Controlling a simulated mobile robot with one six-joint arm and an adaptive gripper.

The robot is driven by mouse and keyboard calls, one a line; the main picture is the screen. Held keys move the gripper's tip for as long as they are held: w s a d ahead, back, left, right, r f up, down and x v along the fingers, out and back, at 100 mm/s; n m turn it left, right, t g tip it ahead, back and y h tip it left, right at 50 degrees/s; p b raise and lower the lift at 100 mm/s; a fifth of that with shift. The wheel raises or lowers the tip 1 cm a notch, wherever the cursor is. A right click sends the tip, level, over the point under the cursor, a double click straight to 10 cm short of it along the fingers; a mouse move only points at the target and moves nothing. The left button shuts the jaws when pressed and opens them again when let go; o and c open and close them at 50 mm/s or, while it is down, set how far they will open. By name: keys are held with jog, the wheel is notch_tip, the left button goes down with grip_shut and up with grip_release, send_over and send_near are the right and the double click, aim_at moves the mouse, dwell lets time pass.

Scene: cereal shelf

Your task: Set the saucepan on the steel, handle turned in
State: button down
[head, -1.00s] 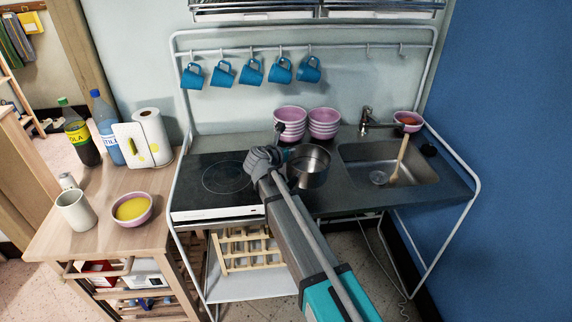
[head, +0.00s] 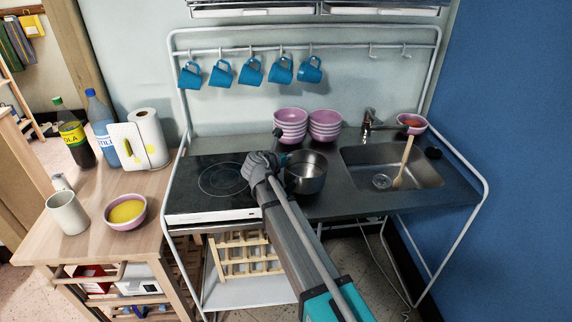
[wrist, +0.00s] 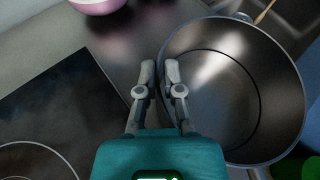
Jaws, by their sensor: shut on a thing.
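The steel saucepan (head: 306,174) is at the steel worktop strip (head: 332,205) between the hob and the sink. My gripper (head: 284,158) is at its left side. In the wrist view, my gripper (wrist: 160,72) is shut on the left rim of the saucepan (wrist: 225,95), and the pan's inside looks empty. I cannot make out the handle for certain; a dark knob shows behind my gripper in the head view. I cannot tell whether the pan's base touches the steel, because its underside is hidden.
The black hob (head: 215,185) is left of the pan, and the sink (head: 385,170) with a wooden spoon (head: 404,165) is on the right. Pink bowls (head: 291,125) are stacked behind. Blue mugs (head: 252,72) hang above. A side table (head: 90,225) stands at the left.

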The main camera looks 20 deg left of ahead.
jog(key=shift+w+a+f+b, duration=0.1)
jog(key=shift+w+f+b, duration=0.1)
jog(key=shift+f+b, duration=0.65)
jog(key=shift+w+a+f+b, duration=0.1)
jog(key=shift+w+f+b, duration=0.05)
jog(key=shift+f+b, duration=0.7)
jog(key=c, duration=0.8)
grip_release()
jog(key=shift+f, duration=0.15)
